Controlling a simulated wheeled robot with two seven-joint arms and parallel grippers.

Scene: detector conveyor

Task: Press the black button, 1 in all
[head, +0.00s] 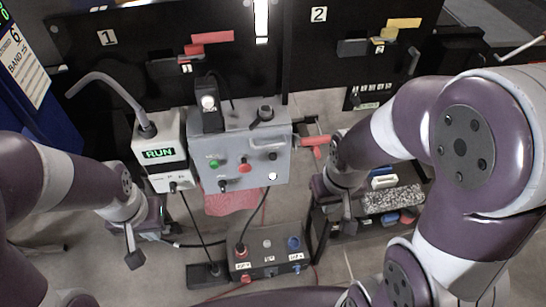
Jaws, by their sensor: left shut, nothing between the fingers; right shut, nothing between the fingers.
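A grey control box (240,140) stands in the middle of the head view. Its front carries a green button (213,163), a red button (245,168), a white button (272,176) and small black controls, one at the lower left (222,184) and one at the right (273,156). I cannot tell which of these is the black button. My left gripper (134,258) is shut and empty, pointing down, left of and below the box. My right gripper (350,226) is shut and empty, right of and below the box. Both are apart from it.
A white unit reading RUN (160,153) adjoins the box's left side. A low dark box (268,262) with red and blue buttons sits below, with cables around it. A dark rack (392,221) stands at right. Black panels marked 1 (107,38) and 2 (318,14) stand behind.

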